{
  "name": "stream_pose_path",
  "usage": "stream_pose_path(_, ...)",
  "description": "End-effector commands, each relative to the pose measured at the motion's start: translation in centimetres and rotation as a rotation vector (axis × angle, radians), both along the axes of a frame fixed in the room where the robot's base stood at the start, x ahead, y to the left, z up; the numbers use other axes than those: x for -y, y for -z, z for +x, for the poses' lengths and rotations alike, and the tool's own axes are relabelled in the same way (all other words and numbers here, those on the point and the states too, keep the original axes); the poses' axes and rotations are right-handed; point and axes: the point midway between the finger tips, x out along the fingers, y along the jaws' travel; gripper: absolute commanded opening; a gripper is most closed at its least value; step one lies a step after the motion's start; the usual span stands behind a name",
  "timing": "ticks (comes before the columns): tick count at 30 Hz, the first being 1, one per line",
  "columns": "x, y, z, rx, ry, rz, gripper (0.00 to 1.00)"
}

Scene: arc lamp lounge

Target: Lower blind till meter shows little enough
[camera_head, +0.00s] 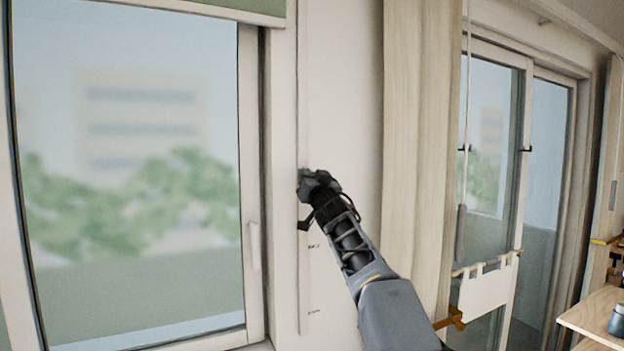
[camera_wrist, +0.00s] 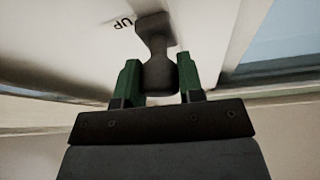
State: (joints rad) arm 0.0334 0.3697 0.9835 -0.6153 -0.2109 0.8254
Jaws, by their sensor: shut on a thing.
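The blind (camera_head: 252,6) shows as a green band at the top of the left window, with most of the pane uncovered. A thin upright strip (camera_head: 302,290) runs down the wall beside the window frame. My gripper (camera_head: 305,182) is at this strip, at about mid-height. In the wrist view, my gripper (camera_wrist: 160,85) has its green fingers shut on a dark grey waisted handle (camera_wrist: 155,42). The word "UP" is on the pale surface beside the handle. In the head view my gripper hides the handle. I cannot make out a meter in either view.
A pale curtain (camera_head: 422,130) hangs right of my arm. Beyond it is a glazed door (camera_head: 490,170) with a hanging cord and grey weight (camera_head: 461,233). A wooden table (camera_head: 598,312) stands at lower right. The left window has a handle (camera_head: 253,245).

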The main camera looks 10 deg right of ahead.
Motion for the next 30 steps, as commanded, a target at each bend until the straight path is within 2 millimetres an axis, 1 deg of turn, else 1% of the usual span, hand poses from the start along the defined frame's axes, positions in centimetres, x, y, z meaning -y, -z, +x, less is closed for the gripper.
stream_pose_path(2,0.0,0.6,0.0,-0.001,0.0,0.0,0.0)
stream_pose_path(5,0.0,2.1,0.0,-0.001,0.0,-0.001,0.0)
stream_pose_path(8,0.0,4.6,0.0,-0.001,0.0,0.0,0.0)
stream_pose_path(15,0.0,12.0,0.0,-0.003,0.0,0.001,0.0)
stream_pose_path(21,0.0,17.2,0.0,-0.002,0.001,-0.001,0.0)
stream_pose_path(24,0.0,19.2,0.0,-0.003,0.001,0.0,0.0)
stream_pose_path(27,0.0,20.7,0.0,-0.003,0.001,-0.001,0.0)
stream_pose_path(30,0.0,21.7,0.0,-0.002,0.001,0.0,0.0)
